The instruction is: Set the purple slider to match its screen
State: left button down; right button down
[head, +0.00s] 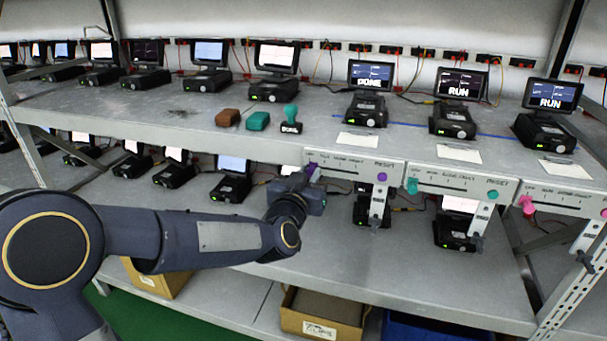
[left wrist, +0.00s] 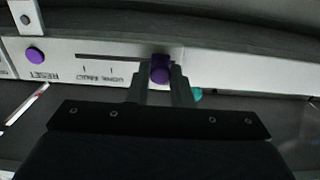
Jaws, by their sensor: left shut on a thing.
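The purple slider (head: 312,166) sits at the left end of its slot on the leftmost shelf-edge panel (head: 345,168). In the left wrist view, turned upside down, the purple slider knob (left wrist: 160,70) stands at the right part of the slot, between the fingers. My left gripper (left wrist: 160,88) is shut on it; in the head view the gripper (head: 309,178) partly hides that end of the panel. The screen (head: 370,75) above this panel appears to read DONE. A purple RESET button (head: 382,177) is at the panel's right. My right gripper is not in view.
Panels with a teal slider (head: 412,186) and a pink slider (head: 528,206) stand to the right, under screens reading RUN. Brown and teal blocks and a teal-handled stamp (head: 291,119) lie on the shelf above. Equipment stands on the shelf below.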

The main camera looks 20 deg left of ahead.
pick_arm(q)
jog(key=d, duration=0.6)
jog(key=shift+s+p, duration=0.1)
jog(key=shift+p, duration=0.3)
jog(key=c, duration=1.3)
grip_release()
jog(key=shift+s, duration=0.15)
send_near(340, 170)
jog(key=shift+s+a, duration=0.1)
jog(key=shift+s, duration=1.05)
